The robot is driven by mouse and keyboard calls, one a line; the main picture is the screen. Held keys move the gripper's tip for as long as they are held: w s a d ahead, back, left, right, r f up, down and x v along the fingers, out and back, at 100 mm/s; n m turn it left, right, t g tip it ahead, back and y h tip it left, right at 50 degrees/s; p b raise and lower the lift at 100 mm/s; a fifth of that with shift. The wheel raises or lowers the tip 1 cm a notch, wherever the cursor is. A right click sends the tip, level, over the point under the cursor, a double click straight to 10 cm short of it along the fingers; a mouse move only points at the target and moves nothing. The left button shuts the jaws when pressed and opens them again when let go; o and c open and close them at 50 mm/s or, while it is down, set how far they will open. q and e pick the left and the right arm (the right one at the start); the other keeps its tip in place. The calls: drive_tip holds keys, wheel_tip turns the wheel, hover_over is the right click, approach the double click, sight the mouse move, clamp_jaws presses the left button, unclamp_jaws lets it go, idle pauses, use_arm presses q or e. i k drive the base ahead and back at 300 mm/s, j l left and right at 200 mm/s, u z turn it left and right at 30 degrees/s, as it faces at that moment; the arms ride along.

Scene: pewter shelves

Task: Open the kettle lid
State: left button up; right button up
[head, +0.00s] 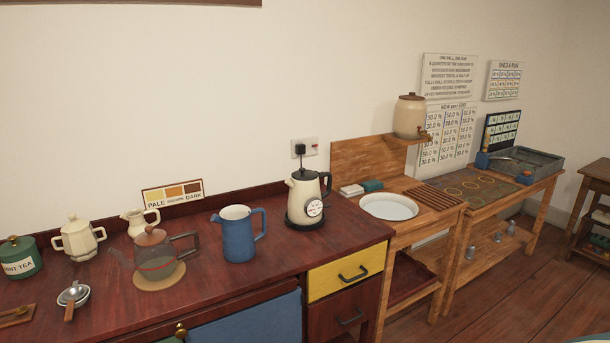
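The cream kettle (304,198) with a black handle and a round label stands upright on its dark base at the right end of the dark red counter. Its dark lid (304,173) sits on top and looks shut. A plug and socket (304,147) are on the wall behind it. Neither of my grippers is in view.
A blue jug (238,236) stands just left of the kettle. A glass teapot (154,256), cream pots and a green tin (20,257) are further left. A wooden washstand with a white basin (388,206) adjoins the counter on the right. The counter's front right is clear.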

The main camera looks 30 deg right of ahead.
sight(304, 174)
drive_tip(key=i+l, duration=0.1)
drive_tip(key=l, duration=1.6)
drive_tip(key=i+l, duration=0.15)
drive_tip(key=l, duration=0.7)
